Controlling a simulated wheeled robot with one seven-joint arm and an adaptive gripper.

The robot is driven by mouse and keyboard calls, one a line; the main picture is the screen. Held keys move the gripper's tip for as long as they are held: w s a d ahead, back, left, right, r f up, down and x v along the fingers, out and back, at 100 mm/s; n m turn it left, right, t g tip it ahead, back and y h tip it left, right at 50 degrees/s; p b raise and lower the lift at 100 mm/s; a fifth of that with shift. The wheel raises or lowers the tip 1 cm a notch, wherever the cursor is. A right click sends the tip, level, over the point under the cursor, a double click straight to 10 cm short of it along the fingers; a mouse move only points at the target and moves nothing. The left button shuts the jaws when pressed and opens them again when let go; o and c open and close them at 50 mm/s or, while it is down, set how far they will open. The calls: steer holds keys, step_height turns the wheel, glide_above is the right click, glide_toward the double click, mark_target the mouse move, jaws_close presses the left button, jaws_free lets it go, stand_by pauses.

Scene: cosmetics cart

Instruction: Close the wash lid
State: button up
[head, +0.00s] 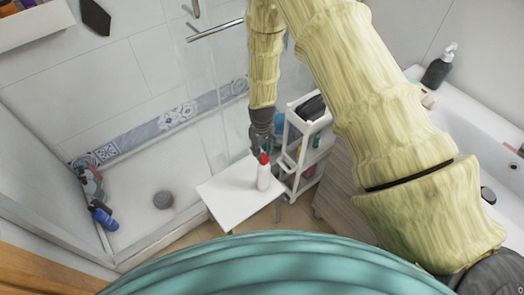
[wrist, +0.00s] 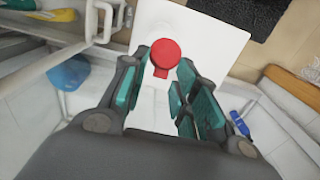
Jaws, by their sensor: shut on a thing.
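The wash is a white bottle (head: 263,178) standing upright on a small white table. Its red lid (head: 264,158) is on top; in the wrist view the red lid (wrist: 165,53) is a round disc with a small tab on the near side. I cannot tell whether the lid is fully down. My gripper (head: 262,150) reaches down over the bottle's top.
The white table (head: 225,195) is otherwise clear. A white shelf cart (head: 312,150) with toiletries stands close on its right. A blue bottle (head: 104,218) lies in the shower area at left. A dark pump bottle (head: 438,67) stands by the bathtub at right.

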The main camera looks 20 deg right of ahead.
steer(key=shift+w+a+f, duration=0.1)
steer(key=shift+w+a+f+g+h+b, duration=0.1)
steer(key=shift+w+f+g+h+b, duration=0.2)
steer(key=shift+g+b, duration=0.45)
steer(key=shift+w+a+f+g+h+b, duration=0.15)
steer(key=shift+f+g+h+b, duration=0.3)
steer(key=shift+g, duration=0.5)
steer(key=shift+w+a+f+g+h+b, duration=0.1)
steer(key=shift+w+f+g+h+b, duration=0.15)
steer(key=shift+g+b, duration=0.5)
steer(key=shift+w+f+g+h+b, duration=0.1)
steer(key=shift+f+g+b, duration=0.15)
steer(key=shift+g+b, duration=0.5)
steer(key=o, duration=1)
steer(key=shift+o, duration=0.2)
steer(key=shift+r, duration=0.25)
step_height(320, 180, up, 10)
